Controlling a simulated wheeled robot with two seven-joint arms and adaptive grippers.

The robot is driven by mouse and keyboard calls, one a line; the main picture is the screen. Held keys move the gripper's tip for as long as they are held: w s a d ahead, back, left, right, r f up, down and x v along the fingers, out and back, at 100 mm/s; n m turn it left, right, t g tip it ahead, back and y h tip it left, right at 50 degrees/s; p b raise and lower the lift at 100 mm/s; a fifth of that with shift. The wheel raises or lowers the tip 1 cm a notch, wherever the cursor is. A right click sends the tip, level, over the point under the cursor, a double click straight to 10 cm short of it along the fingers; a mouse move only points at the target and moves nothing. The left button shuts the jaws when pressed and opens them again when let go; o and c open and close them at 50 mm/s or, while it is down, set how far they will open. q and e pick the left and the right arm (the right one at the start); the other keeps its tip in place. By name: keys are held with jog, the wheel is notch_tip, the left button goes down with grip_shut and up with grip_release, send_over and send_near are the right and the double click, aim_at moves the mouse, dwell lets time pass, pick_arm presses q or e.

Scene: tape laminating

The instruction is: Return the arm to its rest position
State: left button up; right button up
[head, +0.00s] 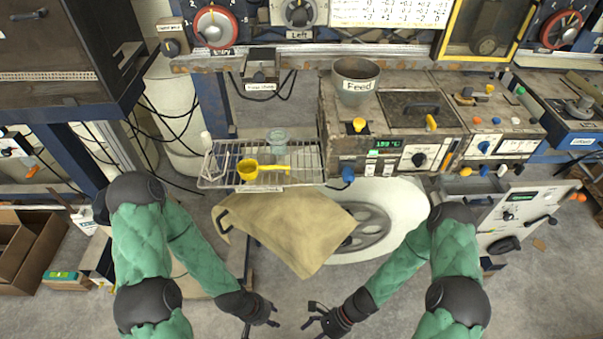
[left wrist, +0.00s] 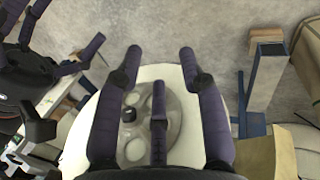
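My left gripper (head: 273,313) hangs low at the bottom middle of the head view, in front of the bench. In the left wrist view its dark fingers (left wrist: 160,52) are spread apart with nothing between them. My right gripper (head: 308,316) is just to the right of it in the head view, its fingers apart and empty. It also shows at the upper left of the left wrist view (left wrist: 75,42), with its fingers spread. Both green-sleeved arms reach down and inward, and the two grippers are close but apart.
A wire rack (head: 300,165) holds a yellow scoop (head: 249,170) and a glass beaker (head: 277,141). A tan cloth (head: 290,232) hangs below the rack. A grey Feed cup (head: 355,80) stands on the machine. Bare floor lies around the grippers.

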jog(key=w+d+r+n+t+h+p, duration=0.1)
jog(key=w+d+r+n+t+h, duration=0.4)
jog(key=n, duration=0.8)
jog(key=shift+w+d, duration=0.6)
jog(key=shift+d, duration=0.3)
